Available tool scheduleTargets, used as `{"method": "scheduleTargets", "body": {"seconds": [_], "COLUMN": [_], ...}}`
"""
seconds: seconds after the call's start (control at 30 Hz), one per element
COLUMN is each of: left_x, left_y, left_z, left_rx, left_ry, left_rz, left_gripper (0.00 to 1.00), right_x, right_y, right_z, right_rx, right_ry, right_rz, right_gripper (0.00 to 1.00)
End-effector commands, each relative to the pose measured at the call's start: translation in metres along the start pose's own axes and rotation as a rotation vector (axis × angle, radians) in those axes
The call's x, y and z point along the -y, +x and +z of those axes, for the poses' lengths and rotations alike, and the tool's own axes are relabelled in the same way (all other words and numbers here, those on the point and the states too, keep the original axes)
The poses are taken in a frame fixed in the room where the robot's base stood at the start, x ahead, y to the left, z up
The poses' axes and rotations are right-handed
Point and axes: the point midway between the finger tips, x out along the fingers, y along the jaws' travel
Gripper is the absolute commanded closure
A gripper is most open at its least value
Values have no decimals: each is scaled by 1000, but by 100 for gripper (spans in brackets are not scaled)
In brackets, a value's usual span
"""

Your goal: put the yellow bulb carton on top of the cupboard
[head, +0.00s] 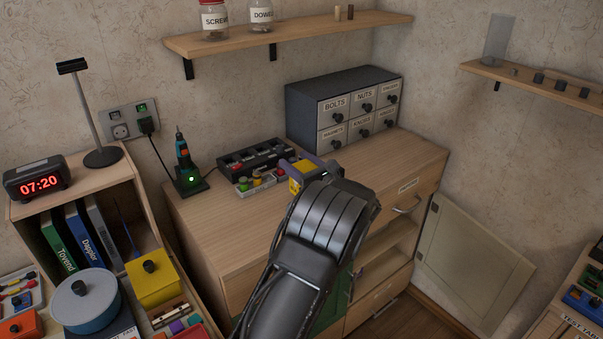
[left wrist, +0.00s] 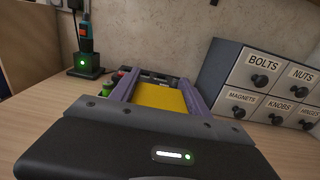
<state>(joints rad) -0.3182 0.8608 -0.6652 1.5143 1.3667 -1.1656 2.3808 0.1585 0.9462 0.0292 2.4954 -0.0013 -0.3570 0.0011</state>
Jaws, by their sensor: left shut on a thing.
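The yellow bulb carton (head: 295,186) is between the fingers of my left gripper (head: 306,170), mostly hidden behind my wrist. In the left wrist view the yellow carton (left wrist: 160,97) sits between the two purple-grey fingers of the left gripper (left wrist: 158,90), which is shut on it. The carton is over the wooden top of the cupboard (head: 225,225). I cannot tell whether it touches the top. My right gripper is not in view.
A grey drawer unit (head: 310,105) stands at the back of the cupboard top. A black tray (head: 255,160) with small coloured parts and a screwdriver on its charger (head: 188,180) stand to the left. The front left of the top is bare. A shelf with jars (head: 290,32) hangs above.

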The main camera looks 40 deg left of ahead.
Motion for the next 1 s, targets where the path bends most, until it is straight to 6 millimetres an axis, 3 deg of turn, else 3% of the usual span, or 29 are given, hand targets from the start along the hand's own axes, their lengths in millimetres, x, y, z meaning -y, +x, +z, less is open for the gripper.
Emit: {"method": "scheduleTargets", "body": {"seconds": [0.33,0.63,1.0], "left_x": [0,0,0], "left_y": [0,0,0], "left_z": [-4,-38,-42], "left_rx": [1,1,0], "left_ry": [-1,1,-2], "left_rz": [0,-1,0], "left_gripper": [87,87,87], "right_x": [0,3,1], "right_y": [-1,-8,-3], "right_z": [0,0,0], "right_rx": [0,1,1], "right_ry": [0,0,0], "right_rz": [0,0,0], "right_gripper": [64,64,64]}}
